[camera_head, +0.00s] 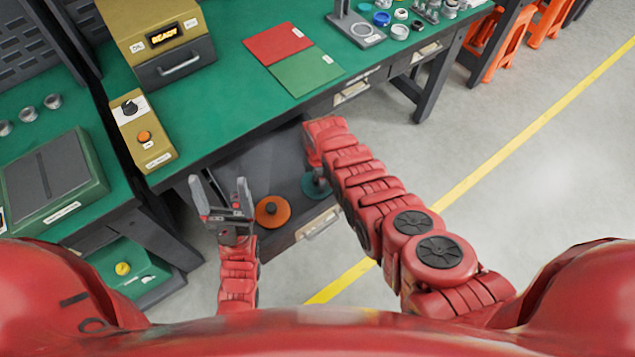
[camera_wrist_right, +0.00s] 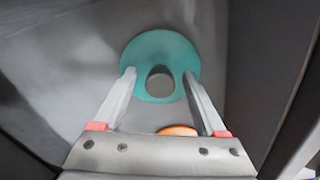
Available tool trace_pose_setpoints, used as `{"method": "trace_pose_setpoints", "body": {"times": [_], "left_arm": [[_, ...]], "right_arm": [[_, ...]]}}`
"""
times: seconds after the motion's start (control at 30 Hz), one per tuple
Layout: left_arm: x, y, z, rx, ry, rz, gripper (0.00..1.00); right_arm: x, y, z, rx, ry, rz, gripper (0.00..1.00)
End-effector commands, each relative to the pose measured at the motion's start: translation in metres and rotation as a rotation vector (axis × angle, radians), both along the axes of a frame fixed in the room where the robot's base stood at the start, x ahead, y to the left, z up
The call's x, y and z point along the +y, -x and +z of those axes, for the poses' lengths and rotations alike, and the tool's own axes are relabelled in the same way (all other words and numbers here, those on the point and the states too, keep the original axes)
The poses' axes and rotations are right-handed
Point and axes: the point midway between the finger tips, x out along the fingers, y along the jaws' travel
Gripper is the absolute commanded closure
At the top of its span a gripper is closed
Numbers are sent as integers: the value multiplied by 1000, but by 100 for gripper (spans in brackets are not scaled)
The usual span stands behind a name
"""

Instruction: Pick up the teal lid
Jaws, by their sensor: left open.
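The teal lid (camera_wrist_right: 160,50) lies in the open grey drawer under the green bench. In the right wrist view it is a round disc with a grey round knob (camera_wrist_right: 160,84) at its middle. My right gripper (camera_wrist_right: 159,75) is open, with one fingertip on each side of the knob, over the lid; I cannot tell whether they touch it. In the head view only a part of the teal lid (camera_head: 313,185) shows beside my right arm, which hides the rest and the right fingers. My left gripper (camera_head: 218,184) is open and empty, pointing up left of the drawer.
An orange lid (camera_head: 272,211) lies in the same drawer (camera_head: 283,237), close to the teal one; its edge also shows in the wrist view (camera_wrist_right: 178,131). The drawer walls stand around both. The green bench top (camera_head: 225,100) overhangs the back. Open floor lies to the right.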

Motion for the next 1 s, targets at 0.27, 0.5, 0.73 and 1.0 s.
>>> {"method": "trace_pose_setpoints", "body": {"times": [0.27, 0.5, 0.73, 1.0], "left_arm": [[0, 0, 0, 0, 0, 0, 19], [0, 0, 0, 0, 0, 0, 19], [0, 0, 0, 0, 0, 0, 19], [0, 0, 1, 0, 0, 0, 19]], "right_arm": [[0, 0, 0, 0, 0, 0, 77], [0, 0, 0, 0, 0, 0, 100], [0, 0, 0, 1, 0, 0, 100], [0, 0, 2, 0, 0, 0, 100]]}}
